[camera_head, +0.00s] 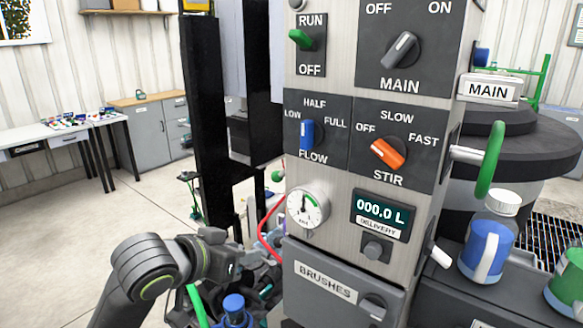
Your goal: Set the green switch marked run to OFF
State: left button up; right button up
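The green switch (301,39) is a toggle lever on a small dark plate at the upper left of the panel front. RUN is printed above it and OFF below. Its lever sticks out to the left and tilts slightly up, nearer the RUN mark. My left arm comes in at the lower left, and my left gripper (262,278) is low, left of the panel's lower part, well below the switch and apart from it. Its fingers are hard to make out among dark parts behind. My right gripper is not in view.
The panel also bears the MAIN knob (401,49), blue FLOW lever (306,135), orange STIR knob (387,153), a gauge (307,207) and a DELIVERY display (381,214). A black post (205,110) stands to the left.

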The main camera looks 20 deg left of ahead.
pick_arm(q)
notch_tip(320, 180, up, 8)
jog(key=d+r+t+h, duration=0.1)
jog(key=m+t+h, duration=0.2)
jog(key=t, duration=0.2)
send_near(297, 41)
jog(key=p+x, duration=0.3)
jog(key=p, duration=0.4)
jog(key=p+x, duration=0.2)
jog(key=p, duration=0.6)
jog(key=shift+w+d+r, duration=0.2)
jog(key=shift+w, duration=0.15)
jog(key=shift+p+x, duration=0.5)
jog(key=shift+x, duration=0.5)
jog(key=shift+w+d+f, duration=0.15)
jog(key=shift+w+f, duration=0.05)
jog(key=shift+w, duration=0.3)
